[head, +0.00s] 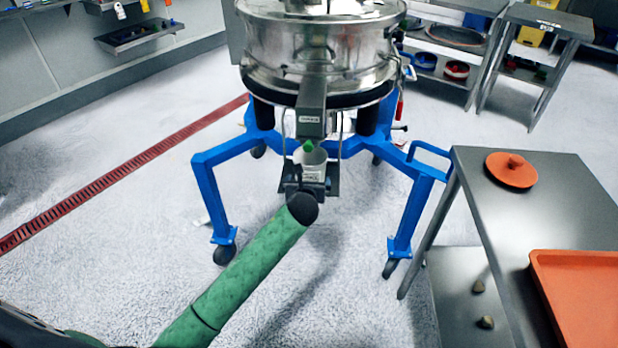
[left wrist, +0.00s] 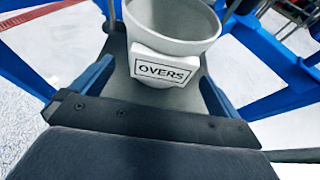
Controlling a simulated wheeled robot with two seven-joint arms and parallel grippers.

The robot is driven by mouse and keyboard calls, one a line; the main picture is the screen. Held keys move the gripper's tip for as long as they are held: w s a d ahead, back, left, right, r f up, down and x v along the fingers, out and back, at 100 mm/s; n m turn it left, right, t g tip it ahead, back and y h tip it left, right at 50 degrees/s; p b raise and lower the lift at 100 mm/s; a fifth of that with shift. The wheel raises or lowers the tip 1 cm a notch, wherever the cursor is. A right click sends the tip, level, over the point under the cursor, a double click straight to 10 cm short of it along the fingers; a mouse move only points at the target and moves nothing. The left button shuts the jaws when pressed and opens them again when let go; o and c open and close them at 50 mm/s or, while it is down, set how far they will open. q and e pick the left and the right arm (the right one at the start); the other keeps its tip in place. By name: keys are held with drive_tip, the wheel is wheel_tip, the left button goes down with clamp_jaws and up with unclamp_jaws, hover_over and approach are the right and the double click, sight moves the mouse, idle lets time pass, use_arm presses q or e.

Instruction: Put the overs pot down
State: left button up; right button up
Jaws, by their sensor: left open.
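The overs pot (head: 313,158) is a pale, upright cup below the sifter's grey outlet spout (head: 311,108). In the left wrist view the pot (left wrist: 172,30) shows its OVERS label facing my gripper, and it appears to stand on a grey plate (left wrist: 186,98). My left gripper (head: 312,184) is open at the pot's near side. In the left wrist view its blue fingers (left wrist: 155,84) are spread on either side of the pot, with gaps visible. My right gripper is not in view.
The steel sifter (head: 320,50) stands on a blue wheeled frame (head: 230,150), whose legs flank my arm. A steel table (head: 560,205) at right holds an orange lid (head: 512,172) and an orange tray (head: 580,295). Floor at left is clear beside a red drain strip (head: 120,172).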

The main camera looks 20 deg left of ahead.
use_arm(q)
drive_tip(key=v, duration=0.8)
drive_tip(key=s+d+f+n+g+h, duration=0.2)
drive_tip(key=s+d+f+n, duration=0.2)
drive_tip(key=s+f+n, duration=0.55)
drive_tip(key=s+d+f+n+g+h, duration=0.2)
drive_tip(key=s+d+f+n, duration=0.25)
drive_tip(key=f, duration=0.95)
drive_tip(key=s+d+f+n+g+h, duration=0.1)
drive_tip(key=s+d+f+n, duration=0.2)
drive_tip(key=s+f+n, duration=0.4)
drive_tip(key=s+d+f+n+g+h, duration=0.1)
drive_tip(key=s+d+f+n, duration=0.2)
drive_tip(key=s+f+n, duration=0.4)
drive_tip(key=s+n, duration=0.3)
drive_tip(key=s, duration=0.5)
drive_tip(key=shift+d+n+h, duration=0.3)
drive_tip(key=shift+d+h, duration=0.05)
drive_tip(key=shift+h, duration=0.05)
